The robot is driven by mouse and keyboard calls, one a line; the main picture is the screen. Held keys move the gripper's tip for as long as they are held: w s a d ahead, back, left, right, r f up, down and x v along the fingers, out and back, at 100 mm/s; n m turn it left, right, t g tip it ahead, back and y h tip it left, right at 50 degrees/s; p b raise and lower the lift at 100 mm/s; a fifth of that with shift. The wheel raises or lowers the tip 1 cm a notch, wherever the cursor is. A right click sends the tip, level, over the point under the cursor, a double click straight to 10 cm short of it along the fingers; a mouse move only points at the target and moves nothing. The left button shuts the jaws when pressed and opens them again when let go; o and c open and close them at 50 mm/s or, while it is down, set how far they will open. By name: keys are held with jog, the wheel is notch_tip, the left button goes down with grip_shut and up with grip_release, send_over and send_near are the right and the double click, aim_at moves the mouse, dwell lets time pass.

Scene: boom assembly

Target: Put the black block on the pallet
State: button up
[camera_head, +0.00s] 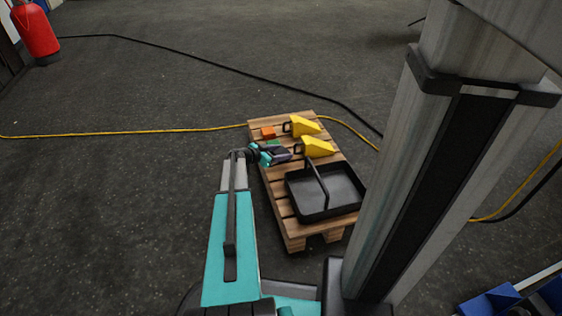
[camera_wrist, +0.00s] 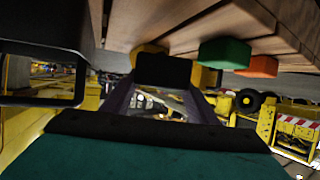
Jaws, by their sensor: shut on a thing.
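My gripper (camera_head: 281,154) is low over the left side of the wooden pallet (camera_head: 284,224), near the yellow wedges. In the wrist view, the black block (camera_wrist: 162,69) sits between the tips of my two dark purple fingers, which are shut on it. The wrist picture is tilted over, with the pallet boards (camera_wrist: 160,22) along its top. The block appears close to the boards, but I cannot tell whether it touches them. In the head view I cannot make the block out from the dark fingers.
A green block (camera_wrist: 225,52) and an orange block (camera_wrist: 258,66) are on the pallet beside my gripper. Two yellow wedges, the nearer (camera_head: 318,147) and the farther (camera_head: 304,126), stand to the right. A black tray (camera_head: 334,214) with a handle fills the pallet's near end.

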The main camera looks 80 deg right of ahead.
jog(key=shift+f+b, duration=1.05)
jog(key=shift+f, duration=1.4)
jog(key=shift+f, duration=0.15)
jog(key=o, duration=1.2)
jog(key=shift+r, duration=0.25)
jog(key=p+v, duration=0.4)
jog(key=v, duration=0.8)
